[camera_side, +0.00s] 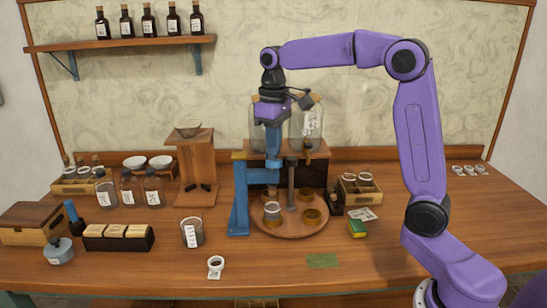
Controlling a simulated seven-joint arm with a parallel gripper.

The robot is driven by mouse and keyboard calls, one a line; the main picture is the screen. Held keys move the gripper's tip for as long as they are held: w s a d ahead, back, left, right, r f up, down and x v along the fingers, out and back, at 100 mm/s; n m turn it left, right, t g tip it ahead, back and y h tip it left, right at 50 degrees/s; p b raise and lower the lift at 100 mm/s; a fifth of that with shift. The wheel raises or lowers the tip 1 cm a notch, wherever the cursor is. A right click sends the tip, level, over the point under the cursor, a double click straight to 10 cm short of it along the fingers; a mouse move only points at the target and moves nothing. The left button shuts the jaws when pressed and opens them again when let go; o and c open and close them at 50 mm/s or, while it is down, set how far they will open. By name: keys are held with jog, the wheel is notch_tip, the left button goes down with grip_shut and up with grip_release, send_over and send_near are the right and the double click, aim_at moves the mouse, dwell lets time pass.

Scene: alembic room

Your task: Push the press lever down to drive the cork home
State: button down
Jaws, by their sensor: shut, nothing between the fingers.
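The blue press (240,200) stands near the middle of the bench, its upright at the left of a round wooden turntable (290,232). A small clear vessel (272,211) stands on the turntable under the press head. A small brownish piece (272,191) shows just above the vessel; I cannot tell how far in it sits. My gripper (273,128) is shut and empty, pointing down directly over the press head. The lever is not clearly distinguishable behind and beside my gripper, and I cannot tell whether they touch.
Large glass jars (307,122) stand on a wooden stand behind the press. A grey post (291,185) rises from the turntable. A labelled beaker (192,233) stands left.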

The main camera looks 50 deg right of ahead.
aim_at(273, 159)
jog(key=shift+f, duration=0.1)
jog(key=shift+f, duration=1.2)
jog(key=shift+s+a, duration=0.1)
